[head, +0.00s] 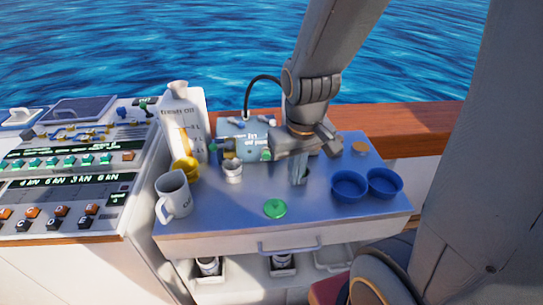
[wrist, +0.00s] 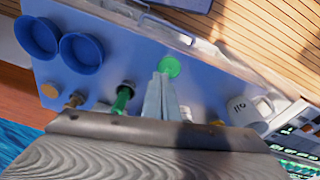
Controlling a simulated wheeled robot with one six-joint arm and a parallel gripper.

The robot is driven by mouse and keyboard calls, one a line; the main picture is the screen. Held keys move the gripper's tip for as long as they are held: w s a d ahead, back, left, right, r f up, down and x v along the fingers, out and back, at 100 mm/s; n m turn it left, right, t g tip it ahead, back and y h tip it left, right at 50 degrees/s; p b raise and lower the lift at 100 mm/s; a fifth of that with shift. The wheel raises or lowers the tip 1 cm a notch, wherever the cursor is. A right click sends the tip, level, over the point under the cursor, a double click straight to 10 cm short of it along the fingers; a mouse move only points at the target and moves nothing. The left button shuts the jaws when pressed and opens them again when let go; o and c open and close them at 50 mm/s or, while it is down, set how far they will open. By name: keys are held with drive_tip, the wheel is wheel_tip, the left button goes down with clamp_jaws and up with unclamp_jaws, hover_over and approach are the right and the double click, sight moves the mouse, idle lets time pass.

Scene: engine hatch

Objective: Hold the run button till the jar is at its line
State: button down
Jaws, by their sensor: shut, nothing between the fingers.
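My gripper (head: 299,180) is shut and empty, its fingers pointing down over the blue-grey worktop. In the wrist view, my fingertips (wrist: 162,78) lie just below a round green disc (wrist: 168,66) in the picture; I see no contact. The disc (head: 275,208) lies near the front of the worktop, left of and nearer than my fingers in the head view. It may be the run button; no label is readable. A small pale jar (head: 232,170) stands in front of the blue oil unit (head: 240,129). Its line and level are too small to read.
A white fresh-oil jug (head: 183,125), a yellow cap (head: 186,168) and a white mug (head: 173,197) stand at left. Two blue bowls (head: 350,184) (head: 384,182) are at right. A green part (head: 267,154) is beside the oil unit. The worktop's front right is clear.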

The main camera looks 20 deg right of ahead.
sight(266, 154)
drive_tip(key=w+d+f+n+t+y, duration=0.3)
drive_tip(key=w+n+t, duration=0.1)
drive_tip(key=w+n, duration=0.7)
drive_tip(key=n+p, duration=0.1)
drive_tip(key=n, duration=0.2)
drive_tip(key=shift+f+n+t+y, duration=0.2)
drive_tip(key=shift+n+t+y, duration=0.1)
drive_tip(key=shift+y, duration=0.1)
drive_tip(key=b+x, duration=0.1)
drive_tip(key=x, duration=0.8)
drive_tip(key=shift+w+a+f, duration=0.15)
drive_tip(key=shift+w+f, duration=0.05)
drive_tip(key=shift+f, duration=0.15)
drive_tip(key=shift+w+p, duration=0.7)
drive_tip(key=shift+w, duration=0.5)
drive_tip(key=shift+w+d+p, duration=0.25)
drive_tip(key=shift+w+p, duration=0.05)
drive_tip(key=shift+w, duration=0.6)
